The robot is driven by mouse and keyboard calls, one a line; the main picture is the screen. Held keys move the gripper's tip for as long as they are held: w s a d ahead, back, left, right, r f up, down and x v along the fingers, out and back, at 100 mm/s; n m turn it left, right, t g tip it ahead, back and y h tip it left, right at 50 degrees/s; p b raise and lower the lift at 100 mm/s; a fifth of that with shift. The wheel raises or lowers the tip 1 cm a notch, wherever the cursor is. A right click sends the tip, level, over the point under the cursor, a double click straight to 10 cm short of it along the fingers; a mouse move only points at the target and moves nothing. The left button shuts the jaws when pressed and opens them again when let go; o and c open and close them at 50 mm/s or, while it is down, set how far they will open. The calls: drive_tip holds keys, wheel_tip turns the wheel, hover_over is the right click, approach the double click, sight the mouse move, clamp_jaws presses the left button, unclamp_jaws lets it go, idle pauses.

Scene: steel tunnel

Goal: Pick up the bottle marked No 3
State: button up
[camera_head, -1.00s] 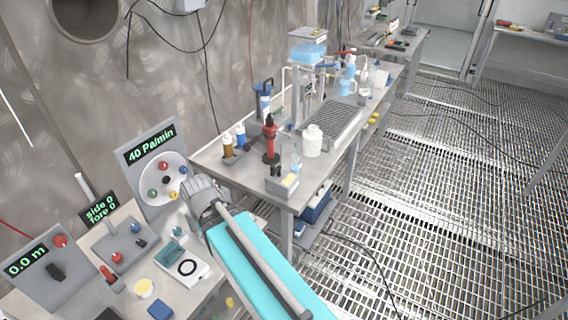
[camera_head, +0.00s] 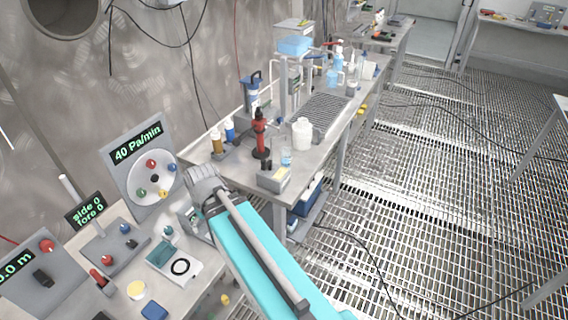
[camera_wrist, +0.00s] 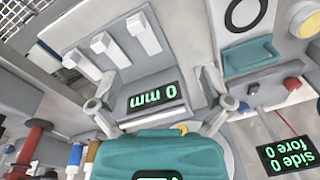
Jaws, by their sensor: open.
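No marking "No 3" is legible on any bottle. On the middle bench stand a brown bottle (camera_head: 217,145), a small blue bottle (camera_head: 230,131), a white jug-like bottle (camera_head: 302,134) and a small clear bottle with a blue label (camera_head: 286,158). The brown bottle (camera_wrist: 92,152) and blue bottle (camera_wrist: 75,155) also show at the lower left of the wrist view. My gripper (camera_wrist: 157,92) is open, with its fingers apart and no bottle between them. A grey device reading "0 mm" (camera_wrist: 153,95) shows between the fingers. In the head view my arm hides the fingers.
A red-and-black stand (camera_head: 260,136) rises beside the bottles. A grey box (camera_head: 274,178) sits at the bench's near corner. The "40 Pa/min" panel (camera_head: 142,160) and other control boxes crowd the near bench.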

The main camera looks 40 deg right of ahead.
sight(289, 155)
drive_tip(key=w+d+t+b, duration=0.1)
drive_tip(key=d, duration=0.1)
drive_tip(key=w+d+f+y+b, duration=0.1)
drive_tip(key=d, duration=0.2)
drive_tip(key=w+d+f+t+y+b, duration=0.1)
drive_tip(key=w+d, duration=0.1)
drive_tip(key=shift+d+f+n+t, duration=0.15)
drive_tip(key=shift+d+n+t, duration=0.15)
drive_tip(key=shift+n, duration=0.1)
drive_tip(key=d+t+b, duration=0.2)
drive_tip(key=d, duration=0.6)
drive_tip(key=w+d+t+b, duration=0.1)
drive_tip(key=d+t+b, duration=0.1)
drive_tip(key=d, duration=0.5)
drive_tip(key=d+t+b, duration=0.2)
drive_tip(key=d+t, duration=0.2)
drive_tip(key=d, duration=0.4)
drive_tip(key=shift+w+d+r+b, duration=0.3)
drive_tip(key=shift+r+b, duration=0.05)
drive_tip(key=shift+b, duration=0.05)
drive_tip(key=s+d+t+h+b, duration=0.1)
drive_tip(key=s+d, duration=0.1)
drive_tip(key=d, duration=0.3)
drive_tip(key=s+d+r+m+t+h+b, duration=0.1)
drive_tip(key=d, duration=0.4)
drive_tip(key=shift+s+d+r+t+h, duration=0.25)
drive_tip(key=shift+s+d+t+h, duration=0.1)
drive_tip(key=shift+t+h, duration=0.05)
drive_tip(key=shift+b+x, duration=1.5)
drive_tip(key=shift+x, duration=2.8)
